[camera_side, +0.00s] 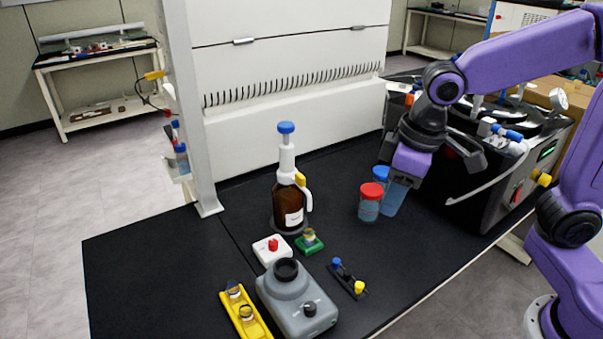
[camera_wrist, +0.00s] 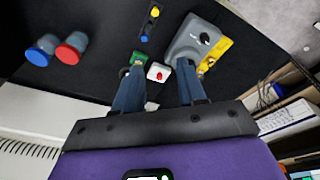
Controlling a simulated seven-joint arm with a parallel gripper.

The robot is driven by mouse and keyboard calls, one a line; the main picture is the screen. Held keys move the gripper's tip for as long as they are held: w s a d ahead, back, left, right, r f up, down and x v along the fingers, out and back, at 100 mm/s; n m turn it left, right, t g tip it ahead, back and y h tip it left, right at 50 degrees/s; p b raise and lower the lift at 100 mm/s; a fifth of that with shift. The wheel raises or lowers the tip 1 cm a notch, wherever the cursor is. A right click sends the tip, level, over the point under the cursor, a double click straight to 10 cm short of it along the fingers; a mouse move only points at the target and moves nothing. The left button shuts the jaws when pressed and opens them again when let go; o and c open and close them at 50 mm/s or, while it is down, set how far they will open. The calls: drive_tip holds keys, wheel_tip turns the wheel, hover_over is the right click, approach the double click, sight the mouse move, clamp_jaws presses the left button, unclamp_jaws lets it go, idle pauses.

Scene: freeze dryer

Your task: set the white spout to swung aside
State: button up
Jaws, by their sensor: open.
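The white spout (camera_side: 307,197) is on the white pump head (camera_side: 287,160) of a brown bottle (camera_side: 288,205). It points to the right and down, with a yellow piece (camera_side: 300,180) at its top. A blue knob (camera_side: 286,128) caps the pump. The bottle stands upright on the black bench. My gripper (camera_side: 403,178) is to the right of the bottle, apart from it and above the bench. In the wrist view my gripper (camera_wrist: 160,72) has its two fingers spread with nothing held. I cannot make out the spout in the wrist view.
Blue-capped (camera_side: 381,174) and red-capped (camera_side: 372,190) containers stand beside my gripper. A grey device (camera_side: 297,300), white red-button box (camera_side: 272,250), green holder (camera_side: 309,242), dark holder (camera_side: 347,280) and yellow rack (camera_side: 245,318) lie in front. A post (camera_side: 188,110) rises at left.

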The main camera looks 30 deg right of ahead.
drive_tip(key=w+a+r+m+t, duration=0.2)
drive_tip(key=w+r+m, duration=0.15)
drive_tip(key=w, duration=0.85)
drive_tip(key=m, duration=0.4)
approach(301, 176)
drive_tip(key=shift+n+t+h, duration=0.25)
drive_tip(key=shift+t+h, duration=0.05)
drive_tip(key=shift+h, duration=0.1)
drive_tip(key=x, duration=0.9)
drive_tip(key=shift+s+a, duration=0.2)
drive_tip(key=shift+a, duration=0.15)
clamp_jaws()
